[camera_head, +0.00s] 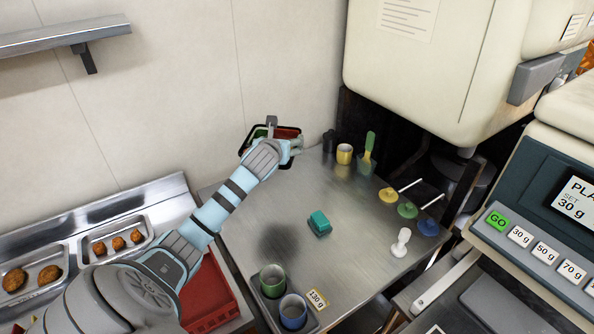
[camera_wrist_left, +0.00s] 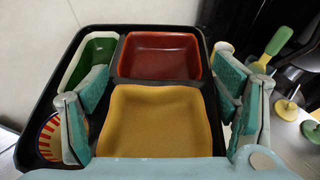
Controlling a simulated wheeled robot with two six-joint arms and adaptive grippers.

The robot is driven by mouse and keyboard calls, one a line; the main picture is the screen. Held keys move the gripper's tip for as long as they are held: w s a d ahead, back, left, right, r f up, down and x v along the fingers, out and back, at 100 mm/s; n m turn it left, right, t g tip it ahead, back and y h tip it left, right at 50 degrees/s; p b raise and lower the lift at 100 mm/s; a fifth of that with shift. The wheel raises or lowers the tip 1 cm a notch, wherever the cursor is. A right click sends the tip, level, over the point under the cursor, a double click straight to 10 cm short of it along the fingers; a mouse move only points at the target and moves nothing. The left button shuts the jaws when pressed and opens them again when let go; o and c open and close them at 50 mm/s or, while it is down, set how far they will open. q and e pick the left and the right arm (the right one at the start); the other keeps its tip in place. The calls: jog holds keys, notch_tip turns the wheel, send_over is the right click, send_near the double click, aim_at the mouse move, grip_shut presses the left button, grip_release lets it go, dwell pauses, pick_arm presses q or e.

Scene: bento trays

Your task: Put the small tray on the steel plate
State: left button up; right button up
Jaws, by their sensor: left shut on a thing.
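The small tray (camera_head: 246,149) is black and holds a red dish, a green dish, a yellow dish and a striped round dish. It is at the back left of the steel plate (camera_head: 345,265), seen against the wall and apparently raised. My left gripper (camera_head: 284,136) is shut on it from above. In the left wrist view, the fingers of my left gripper (camera_wrist_left: 160,110) stand either side of the yellow dish (camera_wrist_left: 160,118), with the tray rim (camera_wrist_left: 90,31) around. The exact contact is partly hidden. My right gripper is out of view.
A teal block (camera_head: 319,223) lies mid-plate. Green and blue cups (camera_head: 293,312) stand at the front. Black and yellow cups (camera_head: 344,154) and ladles (camera_head: 407,209) line the back and right. The left middle is clear.

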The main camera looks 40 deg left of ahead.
pick_arm(q)
notch_tip(320, 180, down, 16)
jog(key=b, duration=0.4)
jog(key=shift+d+b, duration=0.1)
jog(key=shift+b, duration=0.3)
jog(key=shift+c, duration=0.2)
notch_tip(320, 180, down, 5)
jog(key=shift+r+b, duration=0.2)
jog(key=shift+b, duration=0.8)
jog(key=shift+o, duration=0.2)
jog(key=shift+r, duration=0.1)
jog(key=shift+c, duration=0.2)
jog(key=o, duration=1.3)
jog(key=p+v, duration=0.4)
jog(key=v, duration=0.8)
jog(key=shift+r+p, duration=0.2)
jog(key=shift+p, duration=0.1)
